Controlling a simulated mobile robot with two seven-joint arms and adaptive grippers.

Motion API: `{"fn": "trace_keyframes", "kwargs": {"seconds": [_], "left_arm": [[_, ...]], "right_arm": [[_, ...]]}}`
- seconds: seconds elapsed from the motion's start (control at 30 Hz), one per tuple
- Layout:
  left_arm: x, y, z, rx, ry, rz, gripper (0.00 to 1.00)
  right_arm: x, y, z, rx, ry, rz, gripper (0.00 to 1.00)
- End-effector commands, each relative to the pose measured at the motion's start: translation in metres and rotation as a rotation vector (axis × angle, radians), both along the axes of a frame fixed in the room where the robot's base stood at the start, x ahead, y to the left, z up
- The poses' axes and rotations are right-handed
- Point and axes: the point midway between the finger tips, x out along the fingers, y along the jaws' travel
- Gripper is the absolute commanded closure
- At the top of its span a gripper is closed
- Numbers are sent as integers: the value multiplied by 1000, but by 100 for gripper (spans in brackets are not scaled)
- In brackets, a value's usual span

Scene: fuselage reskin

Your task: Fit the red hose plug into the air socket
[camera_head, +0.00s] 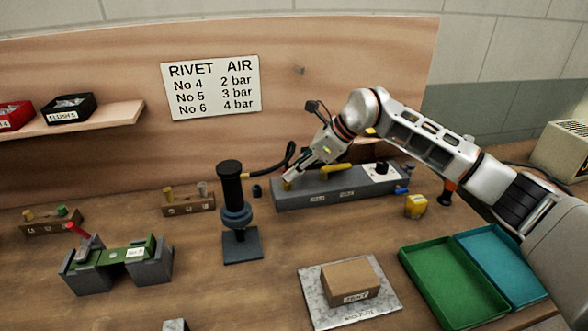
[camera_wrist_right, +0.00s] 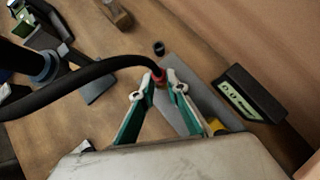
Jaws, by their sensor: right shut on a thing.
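My right gripper (camera_head: 297,172) is over the left end of a long grey block (camera_head: 345,193) at the back of the bench. In the right wrist view its fingers (camera_wrist_right: 160,84) are shut on the red hose plug (camera_wrist_right: 159,77) at the end of a thick black hose (camera_wrist_right: 95,72). The plug is hidden by the fingers in the head view. A brass-coloured fitting (camera_head: 287,186) shows on the block's left end just below the fingertips; it may be the air socket. I cannot tell whether plug and fitting touch. My left gripper is not in view.
A black upright tool (camera_head: 232,196) stands left of the block. A small black cylinder (camera_head: 257,191) is between them. Green (camera_head: 408,262) and blue (camera_head: 535,291) trays lie front right.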

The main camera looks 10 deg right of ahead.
Motion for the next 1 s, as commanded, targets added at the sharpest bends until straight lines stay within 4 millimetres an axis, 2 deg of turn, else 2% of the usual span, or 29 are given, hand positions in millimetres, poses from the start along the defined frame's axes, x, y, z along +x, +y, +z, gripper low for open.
{"fn": "trace_keyframes", "kwargs": {"seconds": [0.47,0.5,0.57,1.0], "left_arm": [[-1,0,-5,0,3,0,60],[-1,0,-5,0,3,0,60],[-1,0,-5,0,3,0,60],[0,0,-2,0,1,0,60]], "right_arm": [[0,0,-9,-1,2,0,100],[-1,0,-9,-1,2,0,80],[0,0,-9,-1,2,0,66],[-1,-2,-5,0,0,0,66]]}}
